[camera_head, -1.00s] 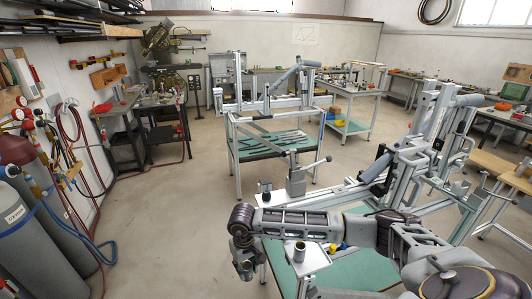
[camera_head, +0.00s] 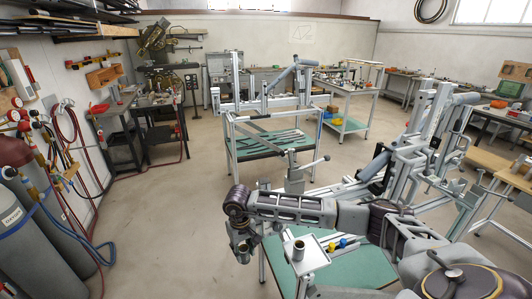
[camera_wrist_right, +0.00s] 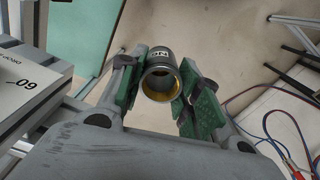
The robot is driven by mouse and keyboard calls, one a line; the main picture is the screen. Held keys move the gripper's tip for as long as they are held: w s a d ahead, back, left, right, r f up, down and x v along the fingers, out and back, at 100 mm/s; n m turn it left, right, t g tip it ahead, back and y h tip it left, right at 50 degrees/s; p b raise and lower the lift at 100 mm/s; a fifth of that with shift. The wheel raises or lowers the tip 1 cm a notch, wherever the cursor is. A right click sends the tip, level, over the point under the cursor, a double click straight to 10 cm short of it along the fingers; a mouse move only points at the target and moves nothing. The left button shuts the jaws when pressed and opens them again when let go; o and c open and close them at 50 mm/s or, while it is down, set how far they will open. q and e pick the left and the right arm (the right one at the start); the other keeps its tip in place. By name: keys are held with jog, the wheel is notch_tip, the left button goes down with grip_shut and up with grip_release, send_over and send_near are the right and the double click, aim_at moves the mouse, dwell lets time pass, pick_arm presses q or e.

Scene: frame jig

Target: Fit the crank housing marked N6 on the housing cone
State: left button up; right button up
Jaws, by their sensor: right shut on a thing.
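My right gripper (camera_head: 242,254) hangs at the end of my arm, left of the near bench in the head view. In the right wrist view the gripper (camera_wrist_right: 158,88) is shut on the crank housing (camera_wrist_right: 160,62), a dark grey tube with a brass-coloured bore and a white label, upside down in the picture, that reads N6. Green pads press on both sides of it. A grey upright cylinder (camera_head: 299,250) with a dark top stands on a pale plate on the near bench. I cannot tell whether it is the housing cone. My left gripper is not in view.
The near bench has a green top (camera_head: 350,268) with small yellow (camera_head: 343,243) and blue pieces. A grey clamp with a lever (camera_head: 295,178) stands behind my arm. A pale block (camera_wrist_right: 35,85) is at left in the wrist view. Open floor (camera_head: 165,230) lies left.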

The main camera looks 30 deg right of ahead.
jog(key=w+d+r+m, duration=0.1)
jog(key=w+r, duration=0.3)
jog(key=r, duration=0.4)
jog(key=w+d+r+m+p, duration=0.1)
jog(key=w+r, duration=0.3)
jog(key=r, duration=0.4)
jog(key=shift+w+d+r+m, duration=0.15)
jog(key=shift+d+r+m, duration=0.15)
jog(key=shift+d, duration=0.6)
jog(key=d+r+m, duration=0.1)
jog(key=r, duration=0.1)
jog(key=d+r+m, duration=0.1)
jog(key=r+m, duration=0.2)
jog(key=r, duration=0.1)
jog(key=shift+s+d+r+p, duration=0.3)
jog(key=shift+s+d+p, duration=0.05)
jog(key=shift+s+d, duration=0.05)
jog(key=s+d+r+m, duration=0.1)
jog(key=r+m, duration=0.2)
jog(key=s+d+r+m, duration=0.1)
jog(key=d+r+m, duration=0.1)
jog(key=r+m, duration=0.1)
jog(key=s+d+r+m, duration=0.1)
jog(key=s+r+m, duration=0.1)
jog(key=r+m, duration=0.1)
jog(key=shift+d+r+p, duration=0.35)
jog(key=shift+d+r, duration=0.05)
jog(key=shift+f+b, duration=0.55)
jog(key=shift+f, duration=0.05)
